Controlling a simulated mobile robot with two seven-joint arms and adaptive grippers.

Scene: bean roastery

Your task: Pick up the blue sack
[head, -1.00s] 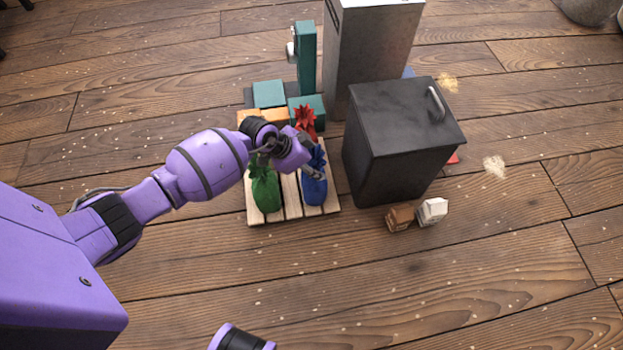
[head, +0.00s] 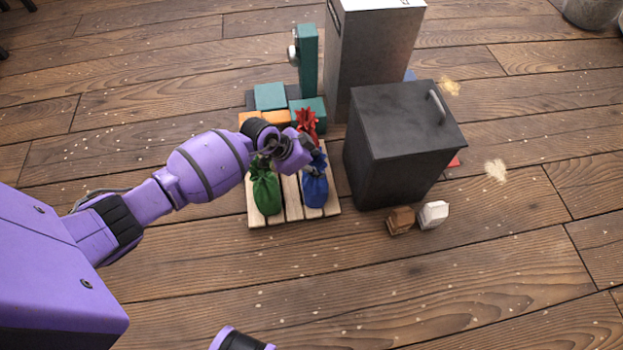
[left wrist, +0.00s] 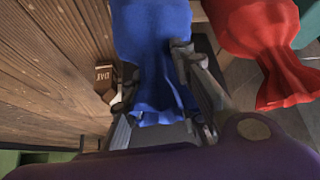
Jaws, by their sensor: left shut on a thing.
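The blue sack (head: 314,187) stands at the right front of a slatted wooden pallet (head: 292,205). My left gripper (head: 312,155) reaches over the pallet from the left and is shut on the neck of the blue sack. In the left wrist view the fingers (left wrist: 160,95) sit on both sides of the sack's gathered neck, and the blue sack (left wrist: 150,25) fills the upper middle. I cannot tell whether it is clear of the pallet. My right gripper is not in view.
A green sack (head: 265,188) and a red sack (head: 306,124) stand close by on the pallet. A dark lidded bin (head: 390,150) is just right of the pallet. Small brown (head: 400,220) and white (head: 433,214) blocks lie before it. The floor in front is clear.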

